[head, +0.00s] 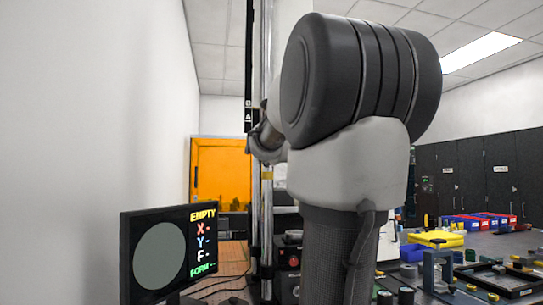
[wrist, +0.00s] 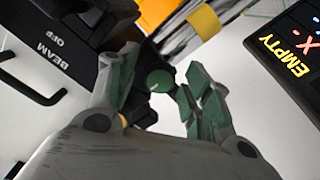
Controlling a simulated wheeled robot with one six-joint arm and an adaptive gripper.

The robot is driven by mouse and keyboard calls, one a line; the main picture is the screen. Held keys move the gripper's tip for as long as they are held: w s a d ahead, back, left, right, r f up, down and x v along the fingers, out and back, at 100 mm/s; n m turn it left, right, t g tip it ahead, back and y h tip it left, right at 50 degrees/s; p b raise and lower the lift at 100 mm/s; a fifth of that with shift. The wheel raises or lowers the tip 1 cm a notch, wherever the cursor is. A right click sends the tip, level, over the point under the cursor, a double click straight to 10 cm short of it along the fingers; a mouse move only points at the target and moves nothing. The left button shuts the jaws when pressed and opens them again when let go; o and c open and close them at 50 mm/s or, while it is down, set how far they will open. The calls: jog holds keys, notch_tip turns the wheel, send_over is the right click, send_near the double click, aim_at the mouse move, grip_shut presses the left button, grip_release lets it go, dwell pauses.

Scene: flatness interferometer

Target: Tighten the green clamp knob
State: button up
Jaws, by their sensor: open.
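The green clamp knob (wrist: 159,80) shows in the wrist view as a small round green disc with a pale mark on its face. It sits near a bright metal column (wrist: 185,38) with a yellow band. My gripper (wrist: 158,92) is open, with one green-padded finger on each side of the knob in the picture. I cannot tell whether either finger touches it. The knob is hidden in the head view, where my arm covers much of the column.
A black unit marked BEAM OFF (wrist: 62,48) is beside the left finger. A monitor (head: 160,256) reading EMPTY stands at lower left in the head view. An orange panel (head: 221,175) is behind. Blue and red bins (head: 478,222) and parts crowd the right bench.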

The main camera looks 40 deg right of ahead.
jog(key=v, duration=1.1)
jog(key=shift+s, duration=0.2)
jog(key=s+a+f+m+g+y, duration=0.2)
jog(key=a+f+g+y, duration=0.15)
jog(key=f, duration=0.75)
jog(key=s+a+f+m+g+y, duration=0.1)
jog(key=s+a+f+g+y, duration=0.2)
jog(key=f, duration=0.8)
jog(key=s+a+f+n+g+y, duration=0.3)
jog(key=s+a+f, duration=0.3)
jog(key=a+f, duration=0.6)
jog(key=shift+s+a+g, duration=0.25)
jog(key=shift+a+g, duration=0.5)
jog(key=shift+a, duration=0.3)
